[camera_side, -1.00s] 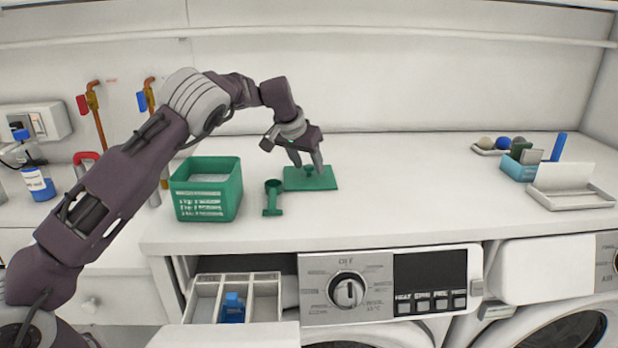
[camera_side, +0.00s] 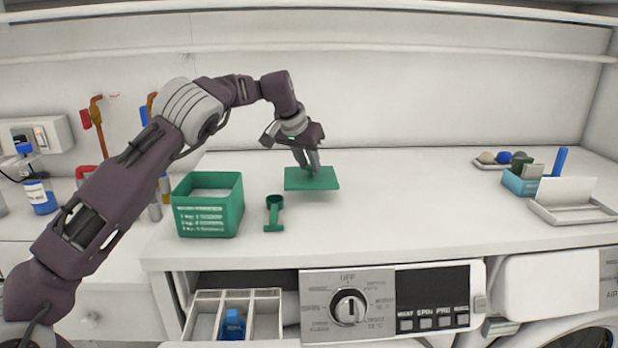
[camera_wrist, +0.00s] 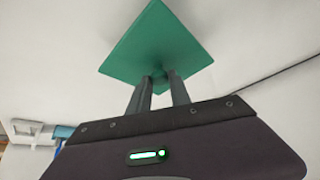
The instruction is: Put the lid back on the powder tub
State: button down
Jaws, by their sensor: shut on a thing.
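The powder tub (camera_side: 208,221) is a green open box with white lettering and pale powder inside, at the left of the white counter. The lid (camera_side: 297,180) is a flat green square with a knob, to the right of the tub. My gripper (camera_side: 314,170) is shut on the lid's knob; the fingers close on the knob in the wrist view (camera_wrist: 160,78). A shadow under the lid suggests it is slightly off the counter. The lid's underside is hidden.
An open detergent drawer (camera_side: 262,304) juts out below the counter. A blue box (camera_side: 518,183) and a white tray (camera_side: 572,212) stand at the right. The counter's middle is clear.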

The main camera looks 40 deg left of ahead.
aim_at(304, 177)
jog(key=s+a+r, duration=0.7)
jog(key=s+r, duration=0.2)
jog(key=r, duration=0.2)
jog(key=s, duration=1.6)
jog(key=shift+m, duration=0.4)
jog(key=shift+s+a+f, duration=0.1)
jog(key=shift+a+f, duration=0.05)
jog(key=shift+f, duration=1.1)
jog(key=shift+s+a+f, duration=0.1)
jog(key=shift+a+f, duration=0.05)
jog(key=shift+f, duration=1.05)
jog(key=shift+f, duration=0.2)
jog(key=c, duration=1.1)
grip_release()
